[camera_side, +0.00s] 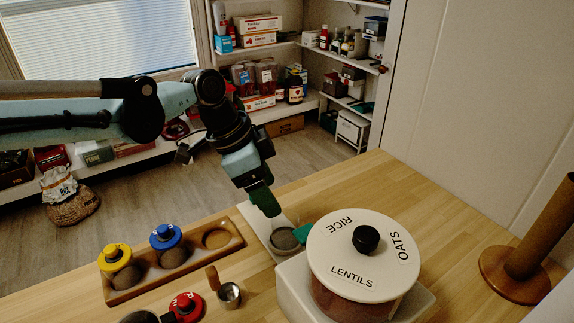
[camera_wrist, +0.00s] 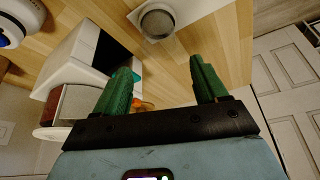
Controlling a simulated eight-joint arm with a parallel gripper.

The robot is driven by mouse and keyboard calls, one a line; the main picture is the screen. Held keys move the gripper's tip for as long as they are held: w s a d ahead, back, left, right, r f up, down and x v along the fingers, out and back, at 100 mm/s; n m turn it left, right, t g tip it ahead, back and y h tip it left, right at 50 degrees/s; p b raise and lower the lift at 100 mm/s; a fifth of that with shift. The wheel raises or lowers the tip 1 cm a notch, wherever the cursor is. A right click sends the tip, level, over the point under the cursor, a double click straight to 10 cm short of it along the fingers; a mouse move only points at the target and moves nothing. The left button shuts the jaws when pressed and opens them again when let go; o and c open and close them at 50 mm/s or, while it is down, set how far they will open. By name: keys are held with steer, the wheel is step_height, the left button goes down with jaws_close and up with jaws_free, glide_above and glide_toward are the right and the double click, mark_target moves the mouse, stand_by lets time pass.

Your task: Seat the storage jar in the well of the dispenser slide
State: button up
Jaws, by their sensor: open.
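The dispenser has a round cream lid (camera_side: 362,255) marked RICE, OATS and LENTILS, above a white base (camera_side: 296,287). A pale slide plate (camera_side: 257,222) lies beside it, with a round grey cup-like part (camera_side: 284,239) on it. That part also shows in the wrist view (camera_wrist: 157,22); I cannot tell whether it is the bare well or an open storage jar in it. My gripper (camera_side: 266,208) is open, above and just behind this part. In the wrist view its green fingers (camera_wrist: 163,70) are apart with nothing held between them.
A wooden tray (camera_side: 140,287) holds yellow-lidded (camera_side: 116,257) and blue-lidded (camera_side: 166,237) jars; its right recess (camera_side: 216,239) is empty. A red-lidded item (camera_side: 186,306) and a metal scoop (camera_side: 229,295) are in front. A wooden post (camera_side: 541,225) stands right. The counter's back right is clear.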

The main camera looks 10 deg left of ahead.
steer(key=s+a+r+n+t+y, duration=0.1)
steer(key=s+a+r+n, duration=0.15)
steer(key=a, duration=0.55)
steer(key=s+a+r+n+t, duration=0.2)
steer(key=a+r+n, duration=0.15)
steer(key=a, duration=0.45)
steer(key=s+a+f+n+t+y, duration=0.1)
steer(key=s+a+f+n, duration=0.1)
steer(key=s+a, duration=0.3)
steer(key=s+a+f+n+t+y, duration=0.1)
steer(key=s+a+f+n+y, duration=0.1)
steer(key=s+a+n, duration=0.3)
steer(key=s+a+f, duration=0.1)
steer(key=a, duration=0.3)
steer(key=shift+a, duration=0.15)
steer(key=shift+c, duration=0.2)
